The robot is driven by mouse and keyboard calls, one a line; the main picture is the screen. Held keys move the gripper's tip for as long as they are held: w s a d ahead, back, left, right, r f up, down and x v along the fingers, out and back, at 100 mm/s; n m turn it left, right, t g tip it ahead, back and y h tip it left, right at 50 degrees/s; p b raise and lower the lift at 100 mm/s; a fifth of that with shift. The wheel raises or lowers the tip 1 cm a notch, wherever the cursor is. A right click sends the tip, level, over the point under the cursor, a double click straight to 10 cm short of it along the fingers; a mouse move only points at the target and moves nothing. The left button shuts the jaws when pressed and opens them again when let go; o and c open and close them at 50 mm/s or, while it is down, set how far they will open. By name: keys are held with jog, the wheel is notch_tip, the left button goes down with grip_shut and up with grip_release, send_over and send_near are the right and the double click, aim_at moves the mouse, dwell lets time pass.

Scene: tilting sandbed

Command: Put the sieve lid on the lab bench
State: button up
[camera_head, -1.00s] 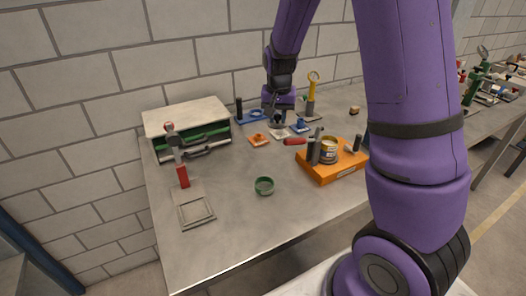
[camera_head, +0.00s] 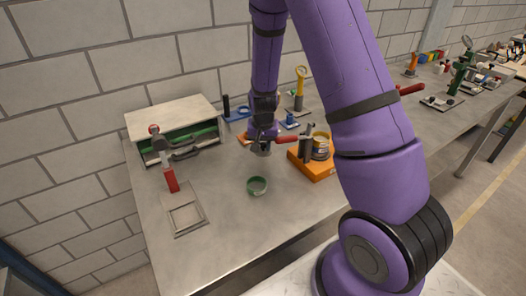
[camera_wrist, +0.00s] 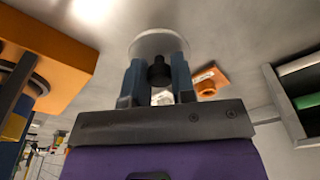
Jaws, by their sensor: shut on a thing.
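The sieve lid, a pale grey disc (camera_wrist: 158,40) with a black knob, is in the wrist view at the ends of my gripper's fingers. My gripper (camera_wrist: 158,75) is shut on the knob, one dark finger on each side. In the head view my gripper (camera_head: 262,141) points down, with the small grey lid (camera_head: 261,151) under it. The gap between lid and bench is hard to judge.
An orange block (camera_head: 318,168) holding a can and tools is close to the right of my gripper. A small orange piece (camera_wrist: 210,83) lies near the lid. A cabinet (camera_head: 172,115) and a red-handled device with a square frame (camera_head: 185,220) are left. The front bench is clear.

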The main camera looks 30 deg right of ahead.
aim_at(263, 148)
jog(key=shift+f, duration=1.4)
jog(key=shift+f, duration=0.15)
jog(key=o, duration=0.9)
jog(key=s+a+r+n+t, duration=0.15)
jog(key=s+r, duration=0.25)
jog(key=r, duration=0.6)
jog(key=s+a+r+n+y, duration=0.15)
jog(key=s+r, duration=0.25)
jog(key=r, duration=0.6)
jog(key=s+a+r+t, duration=0.15)
jog(key=s+r, duration=0.25)
jog(key=r, duration=0.6)
jog(key=shift+s+a+r+n+t+h, duration=0.15)
jog(key=shift+s+a+r+n, duration=0.45)
jog(key=shift+s+r, duration=1.5)
jog(key=shift+s+a+r+n+t+h, duration=0.15)
jog(key=shift+s+a+r+n, duration=0.4)
jog(key=shift+s, duration=2.9)
jog(key=shift+s+a+r+n+t+h, duration=0.15)
jog(key=shift+s+a+r+n, duration=0.6)
jog(key=shift+s, duration=2.05)
